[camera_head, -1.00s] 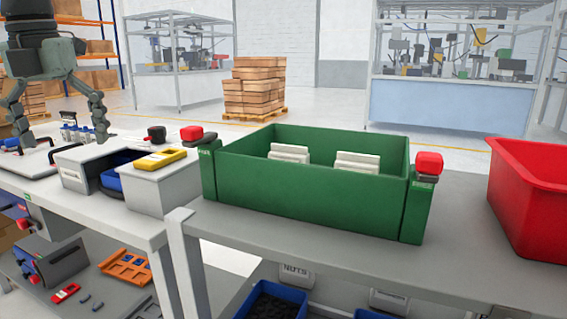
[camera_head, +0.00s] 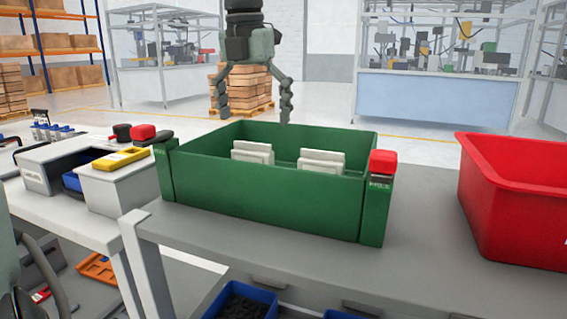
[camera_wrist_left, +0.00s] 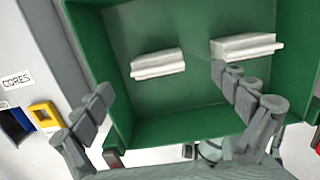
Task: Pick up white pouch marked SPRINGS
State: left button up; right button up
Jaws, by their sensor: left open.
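Two white pouches stand inside a green bin (camera_head: 270,200): a left one (camera_head: 253,152) and a right one (camera_head: 321,161). No marking can be read on either, so I cannot tell which is SPRINGS. My left gripper (camera_head: 253,115) points down above the back of the bin, open and empty. In the left wrist view, the two pouches (camera_wrist_left: 157,63) (camera_wrist_left: 243,46) lie beyond the open fingers (camera_wrist_left: 163,82). One pouch shows between the fingertips' lines, the other near the right finger. My right gripper is not in view.
A red bin (camera_head: 515,205) stands to the right on the grey table (camera_head: 420,255). A white box with a yellow item (camera_head: 120,158) stands left. Bare table lies between the bins.

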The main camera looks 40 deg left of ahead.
aim_at(251, 143)
pick_arm(q)
jog(key=f, duration=0.6)
jog(key=shift+s+a+f, duration=0.15)
jog(key=shift+a+f, duration=0.15)
jog(key=shift+f, duration=0.45)
jog(key=c, duration=1.3)
jog(key=shift+o, duration=0.2)
jog(key=shift+r, duration=0.1)
